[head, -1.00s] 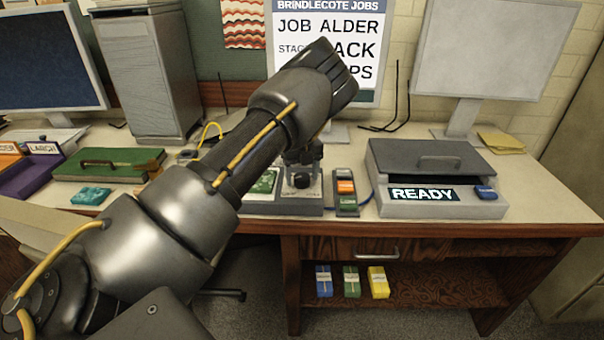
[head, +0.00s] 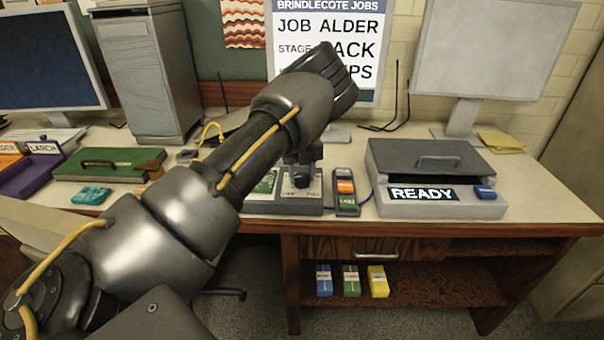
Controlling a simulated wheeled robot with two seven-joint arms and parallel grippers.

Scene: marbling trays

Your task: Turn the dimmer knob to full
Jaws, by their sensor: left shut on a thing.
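The dimmer knob (head: 301,177) is a dark round knob on a grey control box (head: 285,206) at the front of the desk, in the middle of the head view. My left gripper (head: 302,160) points down from above and is shut on the knob. My left arm and wrist hide the left part of the box and much of the gripper. The knob's pointer and scale are too small and covered to read. My right gripper is not in view.
A grey lidded machine reading READY (head: 436,185) is farther right. Several coloured packs (head: 351,281) sit on the shelf below.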

